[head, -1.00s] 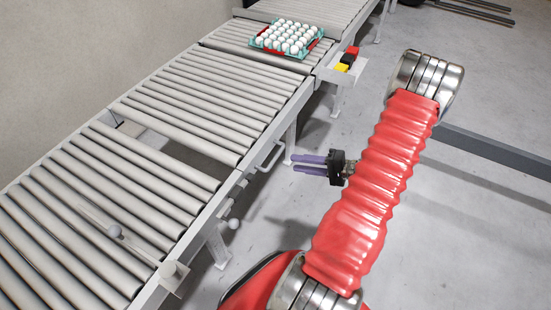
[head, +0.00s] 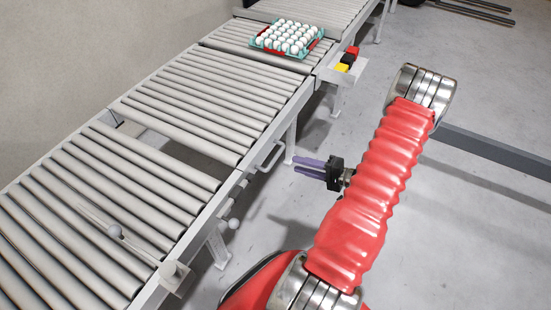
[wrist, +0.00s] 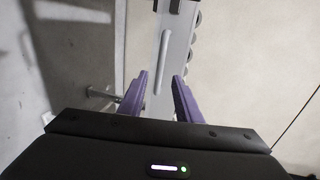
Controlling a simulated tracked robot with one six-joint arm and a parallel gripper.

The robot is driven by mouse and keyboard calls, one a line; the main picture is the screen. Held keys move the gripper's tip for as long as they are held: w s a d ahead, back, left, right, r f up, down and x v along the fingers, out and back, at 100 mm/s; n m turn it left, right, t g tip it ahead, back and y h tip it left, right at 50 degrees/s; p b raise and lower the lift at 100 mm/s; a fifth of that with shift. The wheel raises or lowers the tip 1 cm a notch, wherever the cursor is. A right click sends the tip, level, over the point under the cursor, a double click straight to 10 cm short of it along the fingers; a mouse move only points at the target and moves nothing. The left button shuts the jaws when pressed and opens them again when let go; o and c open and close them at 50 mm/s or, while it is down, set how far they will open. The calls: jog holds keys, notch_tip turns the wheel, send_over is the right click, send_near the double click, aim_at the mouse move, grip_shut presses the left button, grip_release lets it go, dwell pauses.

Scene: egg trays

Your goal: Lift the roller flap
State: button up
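The roller flap (head: 215,92) looks to be the middle section of grey rollers in the head view, lying level with the conveyor. A white bar handle (head: 272,157) sits on its near side rail. It seems to be the pale bar (wrist: 163,62) in the wrist view, ahead of and between the fingertips. My gripper (head: 295,165) has purple fingers and is beside the conveyor, to the right of the handle and apart from it. In the wrist view my gripper (wrist: 161,76) is open, with nothing between its fingers.
A tray of white eggs (head: 287,38) stands on the rollers beyond. A small box with red, black and yellow buttons (head: 346,62) is on the rail. A gap (head: 165,145) separates the middle rollers from the nearer conveyor (head: 75,225). Floor to the right is mostly clear.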

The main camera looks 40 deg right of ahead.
aim_at(275, 157)
jog(key=x, duration=1.1)
jog(key=shift+s, duration=0.1)
grip_shut()
dwell(0.5)
